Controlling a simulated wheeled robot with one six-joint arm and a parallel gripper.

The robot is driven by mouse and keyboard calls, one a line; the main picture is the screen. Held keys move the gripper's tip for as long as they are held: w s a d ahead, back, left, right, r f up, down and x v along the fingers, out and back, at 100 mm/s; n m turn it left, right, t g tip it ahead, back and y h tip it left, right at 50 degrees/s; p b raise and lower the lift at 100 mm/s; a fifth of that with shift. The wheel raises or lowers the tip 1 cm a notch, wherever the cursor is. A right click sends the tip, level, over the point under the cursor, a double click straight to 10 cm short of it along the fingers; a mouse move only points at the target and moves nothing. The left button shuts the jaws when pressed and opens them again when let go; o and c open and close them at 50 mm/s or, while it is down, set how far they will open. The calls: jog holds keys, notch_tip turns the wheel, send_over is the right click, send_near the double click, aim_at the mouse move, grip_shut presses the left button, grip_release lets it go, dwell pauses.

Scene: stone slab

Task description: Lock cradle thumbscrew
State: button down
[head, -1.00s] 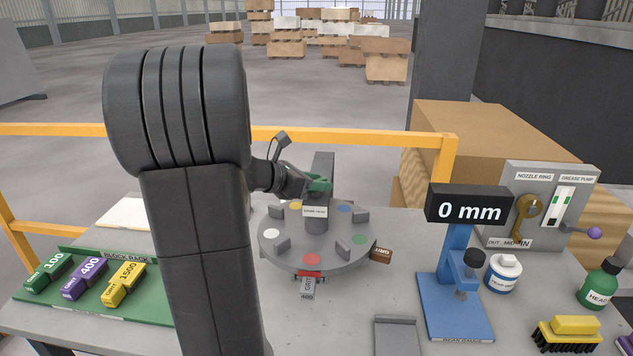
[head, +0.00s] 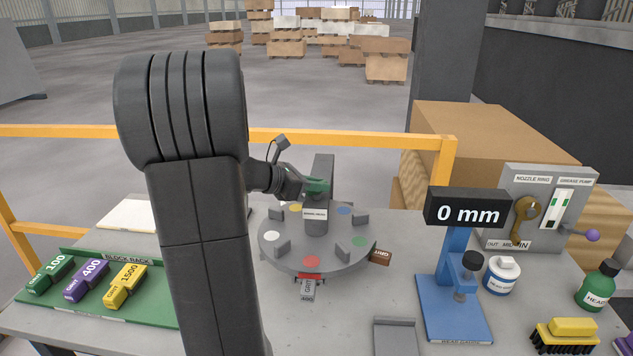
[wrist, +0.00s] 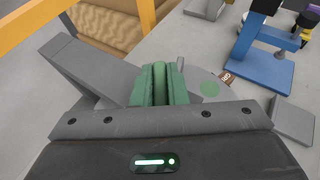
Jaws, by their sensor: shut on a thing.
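My gripper (head: 318,187), with green fingertips, is at the top of the grey central post (head: 316,221) on the round grey turntable (head: 285,255). In the wrist view its green fingers (wrist: 155,85) are close together, shut on a small part between them. I take this part to be the cradle thumbscrew; it is almost wholly hidden by the fingers. A grey arm or bar (head: 323,166) rises behind the post, and it also shows in the wrist view (wrist: 85,72). The turntable carries coloured dots and small grey blocks. The post's label is too small to read.
A green block rack (head: 110,313) with several labelled grit blocks is at left. A blue gauge (head: 455,305) reading 0 mm, a white jar (head: 502,276), a green bottle (head: 600,287) and a yellow brush (head: 572,327) stand at right. A yellow rail (head: 350,139) runs behind.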

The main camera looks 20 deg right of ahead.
jog(key=m+g+p, duration=0.2)
jog(key=g, duration=0.1)
jog(key=m+g+p, duration=0.1)
jog(key=p, duration=0.1)
jog(key=shift+r+m+g, duration=0.25)
jog(key=shift+m+g, duration=0.05)
jog(key=shift+m, duration=0.1)
jog(key=m+g+y+p, duration=0.1)
jog(key=m+g+p, duration=0.2)
jog(key=shift+f, duration=0.15)
jog(key=shift+g, duration=0.4)
jog(key=c, duration=1.4)
grip_release()
jog(key=shift+c, duration=0.2)
jog(key=shift+a, duration=0.1)
jog(key=b+v, duration=0.1)
jog(key=v, duration=1.2)
jog(key=shift+a+r+b, duration=0.15)
jog(key=shift+r+b, duration=0.1)
jog(key=shift+b, duration=0.05)
jog(key=shift+w, duration=0.1)
